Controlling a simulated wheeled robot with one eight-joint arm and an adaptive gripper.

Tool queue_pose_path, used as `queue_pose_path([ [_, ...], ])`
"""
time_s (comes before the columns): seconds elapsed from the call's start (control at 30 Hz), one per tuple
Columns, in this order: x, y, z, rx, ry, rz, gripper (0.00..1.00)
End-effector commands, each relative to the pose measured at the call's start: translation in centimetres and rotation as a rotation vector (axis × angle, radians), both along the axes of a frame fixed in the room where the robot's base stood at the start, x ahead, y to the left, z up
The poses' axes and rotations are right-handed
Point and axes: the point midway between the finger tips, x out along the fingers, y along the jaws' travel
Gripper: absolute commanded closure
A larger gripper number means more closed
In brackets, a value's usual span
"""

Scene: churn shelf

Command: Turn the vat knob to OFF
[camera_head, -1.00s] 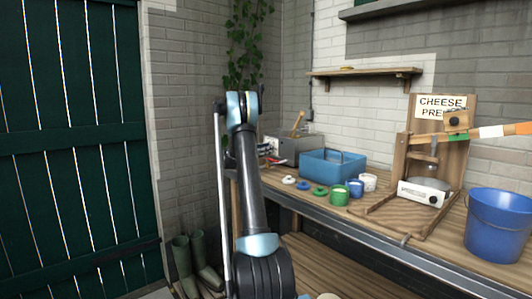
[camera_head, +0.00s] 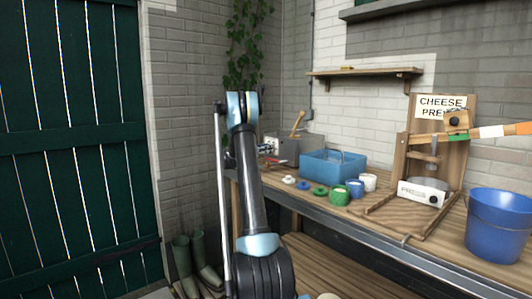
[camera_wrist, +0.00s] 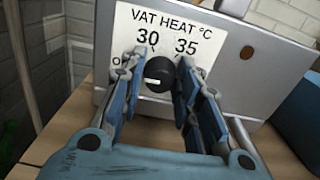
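The vat knob (camera_wrist: 159,73) is a round black dial with a white mark low on its face. It sits on a grey panel below a white label (camera_wrist: 170,28) reading "VAT HEAT °C", with 30 and 35. An "O" shows at the left; the rest of that word is hidden by a finger. My gripper (camera_wrist: 161,80) has one blue-padded finger on each side of the knob, very close to it. I cannot tell whether the pads touch it. In the head view the grey vat box (camera_head: 297,148) stands at the bench's far end; my arm partly blocks that area.
A blue tub (camera_head: 333,166) stands just right of the vat box. Several small pots and lids lie in front of it on the bench. A cheese press (camera_head: 417,158) and a blue bucket (camera_head: 499,228) are further right. A green door (camera_head: 70,150) is at the left.

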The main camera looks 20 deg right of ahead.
Motion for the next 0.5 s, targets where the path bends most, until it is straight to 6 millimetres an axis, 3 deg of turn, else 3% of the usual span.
queue_pose_path([
  [0.03,0.19,-0.01,0.15,-0.002,0.0,0.003,0.58],
  [0.07,0.17,0.0,0.13,-0.002,0.0,0.003,0.51],
  [0.5,-0.12,0.65,0.04,0.0,-0.001,0.002,0.51],
])
